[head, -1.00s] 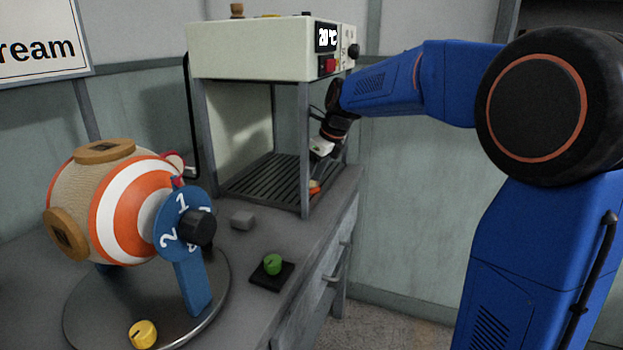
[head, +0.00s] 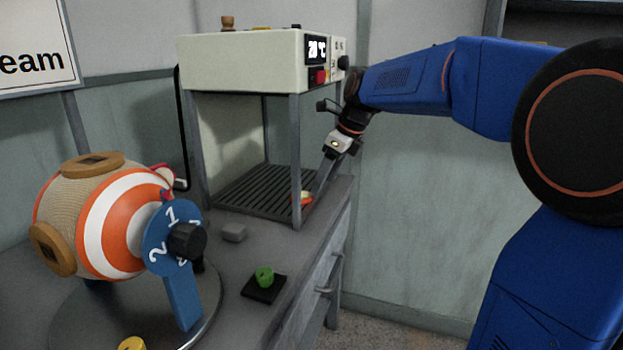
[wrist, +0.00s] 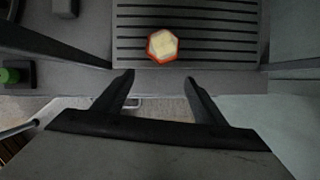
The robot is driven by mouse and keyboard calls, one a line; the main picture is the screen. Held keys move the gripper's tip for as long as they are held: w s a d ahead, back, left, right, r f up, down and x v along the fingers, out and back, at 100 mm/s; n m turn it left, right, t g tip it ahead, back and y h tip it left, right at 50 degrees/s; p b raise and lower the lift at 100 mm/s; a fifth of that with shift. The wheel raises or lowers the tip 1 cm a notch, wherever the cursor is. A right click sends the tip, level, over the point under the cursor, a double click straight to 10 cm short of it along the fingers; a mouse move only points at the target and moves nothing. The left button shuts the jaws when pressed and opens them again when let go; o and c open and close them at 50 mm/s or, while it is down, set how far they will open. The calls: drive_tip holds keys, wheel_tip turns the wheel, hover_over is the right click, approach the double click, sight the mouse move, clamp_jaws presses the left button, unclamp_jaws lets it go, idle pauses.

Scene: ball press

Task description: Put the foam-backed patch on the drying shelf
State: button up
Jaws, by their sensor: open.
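The foam-backed patch (wrist: 162,46) is a small hexagon with a cream face and an orange edge. It lies on the dark slatted drying shelf (wrist: 215,20), close to the shelf's front edge. In the head view the patch (head: 303,198) shows as a small orange and white spot by the front post, on the slatted shelf (head: 255,190). My gripper (wrist: 160,77) is open and empty. Its fingertips are just short of the patch, apart from it in the wrist view. In the head view the fingers (head: 321,183) point down beside the front post, which partly hides the patch.
A cream heater box (head: 245,62) on posts stands over the shelf. A striped ball in a press (head: 120,220) stands at left. A grey block (head: 234,233) and a green knob (head: 264,277) sit on the bench. Open room lies right of the bench.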

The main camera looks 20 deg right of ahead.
drive_tip(key=s+d, duration=0.4)
drive_tip(key=d, duration=0.1)
drive_tip(key=shift+s, duration=0.4)
drive_tip(key=s+f+n+h, duration=0.1)
drive_tip(key=s+f+n, duration=0.3)
drive_tip(key=s+n, duration=0.5)
drive_tip(key=s+f+n+t+h, duration=0.1)
drive_tip(key=s+f+n, duration=0.4)
drive_tip(key=s+n, duration=0.3)
drive_tip(key=s+a+f+n+h, duration=0.1)
drive_tip(key=s+f+n, duration=0.4)
drive_tip(key=s+n, duration=0.4)
drive_tip(key=s, duration=0.3)
drive_tip(key=shift+f+n+t, duration=0.15)
drive_tip(key=shift+n+t, duration=0.15)
drive_tip(key=shift+t, duration=0.1)
drive_tip(key=shift+a, duration=0.1)
